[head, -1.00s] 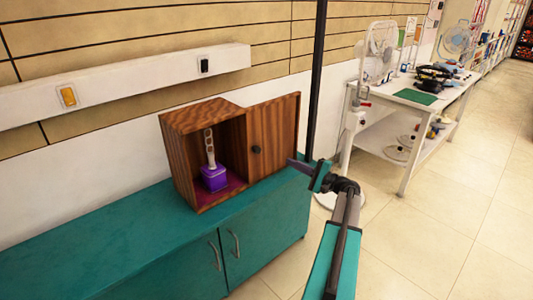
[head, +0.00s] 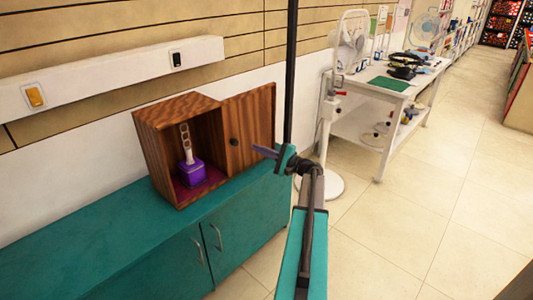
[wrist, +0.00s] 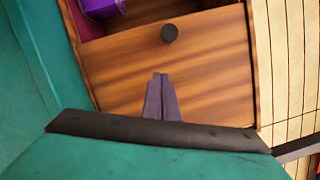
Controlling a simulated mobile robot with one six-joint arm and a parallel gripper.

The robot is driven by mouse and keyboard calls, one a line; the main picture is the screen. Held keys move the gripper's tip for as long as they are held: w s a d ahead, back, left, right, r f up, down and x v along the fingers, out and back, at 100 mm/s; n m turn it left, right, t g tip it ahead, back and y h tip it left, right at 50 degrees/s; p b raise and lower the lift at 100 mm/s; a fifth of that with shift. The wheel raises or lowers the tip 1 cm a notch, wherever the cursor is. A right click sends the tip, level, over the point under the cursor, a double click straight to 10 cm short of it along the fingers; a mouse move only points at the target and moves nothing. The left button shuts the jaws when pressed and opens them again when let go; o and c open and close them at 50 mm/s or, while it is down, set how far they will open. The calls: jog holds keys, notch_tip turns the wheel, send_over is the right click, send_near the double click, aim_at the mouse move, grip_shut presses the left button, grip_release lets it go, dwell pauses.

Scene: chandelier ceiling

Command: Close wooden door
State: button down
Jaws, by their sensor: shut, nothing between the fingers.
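The wooden door (head: 249,128) stands open, swung out to the right of its small wooden box (head: 168,118). A round dark knob (head: 234,142) is on the door's face, and the knob also shows in the wrist view (wrist: 169,33). My gripper (head: 257,150) is shut and empty, at the right of the door and just below the knob's height. In the wrist view my closed fingertips (wrist: 160,75) point at the door's face (wrist: 200,65), below the knob. I cannot tell whether they touch it.
The box stands on a teal cabinet (head: 95,235). A purple-based object (head: 190,172) sits inside the box. A dark vertical pole (head: 291,75) rises close behind my wrist. A white table (head: 400,85) with fans stands at the right. The floor at the right is clear.

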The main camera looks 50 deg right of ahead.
jog(key=w+a+r, duration=0.2)
jog(key=w+a, duration=0.2)
jog(key=shift+a, duration=0.15)
dwell(0.4)
jog(key=shift+a, duration=0.15)
dwell(0.4)
